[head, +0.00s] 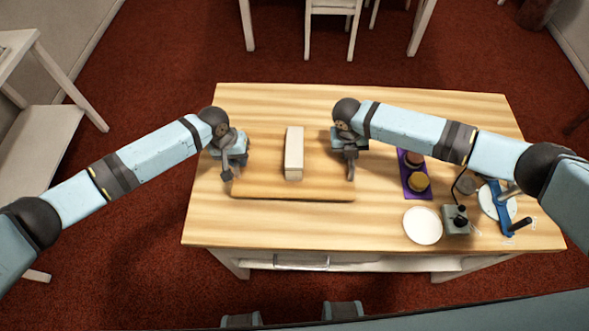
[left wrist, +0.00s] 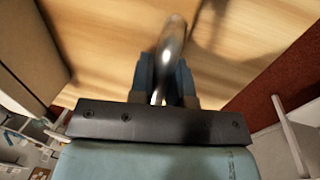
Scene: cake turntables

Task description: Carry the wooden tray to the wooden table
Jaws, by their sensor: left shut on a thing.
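The wooden tray (head: 265,188) is a flat board on the wooden table (head: 430,100), in the left half of its top in the head view. A pale upright-edged block (head: 294,153) sits on the tray. My left gripper (head: 227,176) is at the tray's left end. In the left wrist view my left gripper (left wrist: 167,95) is shut on a shiny metal handle (left wrist: 172,45). My right gripper (head: 350,175) is at the tray's right end, pointing down. Its fingers are too small and partly hidden to tell whether they hold the other handle.
On the table's right side are a purple mat (head: 407,188) with round cakes, a white plate (head: 422,225), a small grey device (head: 456,219) and a turntable with a blue part (head: 497,205). A white chair (head: 331,25) stands beyond the table. The table's far middle is clear.

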